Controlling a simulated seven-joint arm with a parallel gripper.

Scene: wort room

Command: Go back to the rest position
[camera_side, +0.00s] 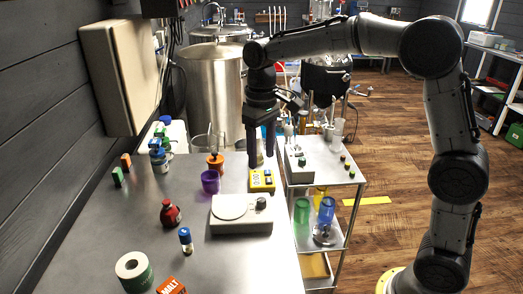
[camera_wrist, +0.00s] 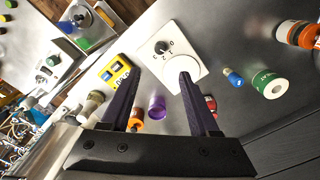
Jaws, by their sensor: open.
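My gripper (camera_side: 261,147) hangs pointing down above the metal table (camera_side: 150,215), near the table's right edge. In the wrist view my gripper (camera_wrist: 158,88) shows two dark fingers spread apart with nothing between them. A yellow device (camera_side: 262,181) with a display sits below the fingers in the side view. A white round-topped device with a knob (camera_side: 241,213) stands in front of it. A purple cup (camera_side: 210,181) stands to the left of the gripper; it also shows between the fingers in the wrist view (camera_wrist: 156,107).
A red bottle (camera_side: 170,214), a small blue-capped vial (camera_side: 186,241) and a green-and-white roll (camera_side: 134,271) stand on the table. A wheeled cart (camera_side: 330,172) is close on the right. Space above the table is clear.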

